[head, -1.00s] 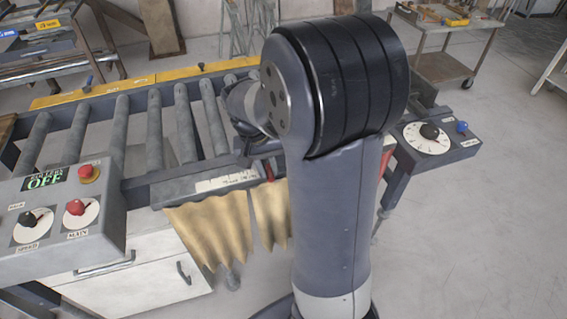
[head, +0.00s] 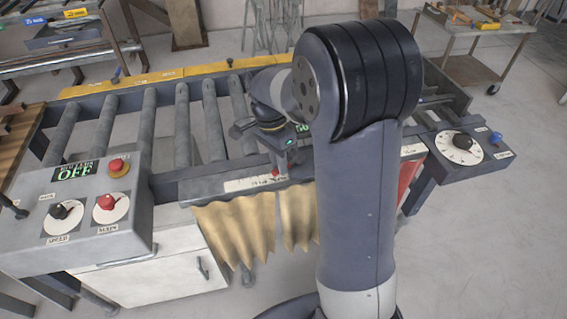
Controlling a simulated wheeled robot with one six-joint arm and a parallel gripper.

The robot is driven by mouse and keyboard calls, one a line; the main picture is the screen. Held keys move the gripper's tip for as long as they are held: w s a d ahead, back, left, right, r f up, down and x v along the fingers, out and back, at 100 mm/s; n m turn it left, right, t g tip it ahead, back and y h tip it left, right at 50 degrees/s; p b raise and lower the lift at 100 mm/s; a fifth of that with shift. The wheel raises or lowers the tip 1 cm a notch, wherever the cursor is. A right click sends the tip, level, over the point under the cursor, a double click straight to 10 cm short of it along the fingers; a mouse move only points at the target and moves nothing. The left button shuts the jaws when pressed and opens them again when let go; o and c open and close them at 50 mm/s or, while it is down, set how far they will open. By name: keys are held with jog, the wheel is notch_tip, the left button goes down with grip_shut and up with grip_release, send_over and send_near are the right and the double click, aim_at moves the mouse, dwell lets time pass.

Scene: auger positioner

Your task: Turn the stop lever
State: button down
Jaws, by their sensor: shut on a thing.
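The stop lever (head: 275,173) shows only as a small red piece at the front rail of the roller table, beside a white scale strip. My gripper (head: 279,168) points down over it from the rail's upper side and is shut on it. The jaws are small in the head view and partly hidden by my own arm. The lever's exact angle cannot be told.
A control box (head: 75,210) with an OFF display, dials and a red button stands at the left. A dial panel (head: 460,150) with a blue knob is at the right. Tan cloth flaps (head: 232,232) hang below the rail, and a white cabinet (head: 165,275) stands under it.

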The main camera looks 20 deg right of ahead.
jog(key=shift+w+a+m+y+p, duration=0.15)
jog(key=shift+w+m, duration=0.3)
jog(key=shift+m, duration=0.35)
jog(key=shift+w+d+m+y+p, duration=0.1)
jog(key=shift+w+m+p, duration=0.1)
jog(key=shift+w+m, duration=0.45)
jog(key=shift+w+a+m+y+p, duration=0.15)
jog(key=shift+w+m, duration=0.1)
jog(key=shift+m, duration=0.7)
jog(key=c, duration=1.4)
grip_release()
jog(key=shift+d, duration=0.1)
jog(key=shift+o, duration=0.2)
notch_tip(320, 180, up, 11)
jog(key=w+b, duration=0.1)
jog(key=w, duration=0.1)
jog(key=shift+f, duration=0.15)
jog(key=shift+f, duration=0.15)
jog(key=f, duration=0.3)
jog(key=s+f, duration=0.1)
jog(key=f, duration=0.3)
jog(key=s+f+p, duration=0.1)
jog(key=f, duration=0.2)
jog(key=shift+f, duration=0.2)
